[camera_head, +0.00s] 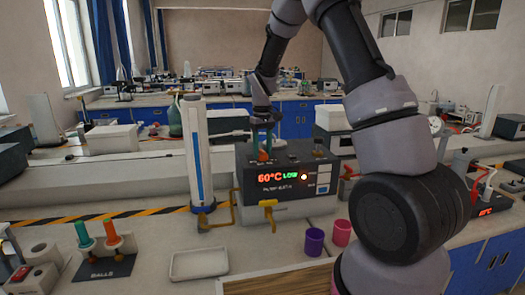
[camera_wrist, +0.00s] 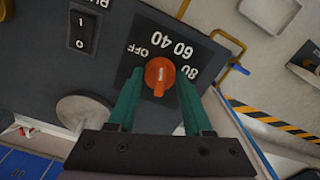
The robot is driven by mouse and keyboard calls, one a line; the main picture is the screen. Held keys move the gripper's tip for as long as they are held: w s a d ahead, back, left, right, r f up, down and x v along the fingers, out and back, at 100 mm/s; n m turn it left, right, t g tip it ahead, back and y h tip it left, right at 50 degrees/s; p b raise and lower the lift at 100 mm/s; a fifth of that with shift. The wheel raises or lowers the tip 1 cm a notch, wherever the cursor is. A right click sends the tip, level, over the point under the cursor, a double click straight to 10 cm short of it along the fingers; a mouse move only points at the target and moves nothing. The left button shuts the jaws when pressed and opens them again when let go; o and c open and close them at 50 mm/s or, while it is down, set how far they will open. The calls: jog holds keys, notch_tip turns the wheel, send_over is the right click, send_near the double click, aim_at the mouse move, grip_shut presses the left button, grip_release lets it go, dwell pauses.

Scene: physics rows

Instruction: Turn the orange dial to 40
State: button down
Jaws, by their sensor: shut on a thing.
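The orange dial (camera_wrist: 158,77) sits on a dark panel in the wrist view, with OFF, 40, 60 and 80 marked around it. A pale line on the dial faces the numbers, but I cannot tell exactly which one it meets. My gripper (camera_wrist: 158,85) has its two green fingers on either side of the dial, shut on it. In the head view, my gripper (camera_head: 262,140) reaches down to the top of the dark heater box (camera_head: 245,160). The dial is mostly hidden there by my fingers.
A tall white column with a blue stripe (camera_head: 197,150) stands close left of the box. A yellow tap (camera_head: 268,208) juts from its front. A purple cup (camera_head: 314,242), a pink cup (camera_head: 341,233) and a white tray (camera_head: 199,263) stand on the bench. A black switch (camera_wrist: 82,32) is near the dial.

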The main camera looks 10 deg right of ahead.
aim_at(263, 151)
jog(key=shift+n, duration=0.4)
jog(key=shift+c, duration=1.6)
grip_release()
jog(key=shift+r, duration=0.1)
notch_tip(263, 151, up, 11)
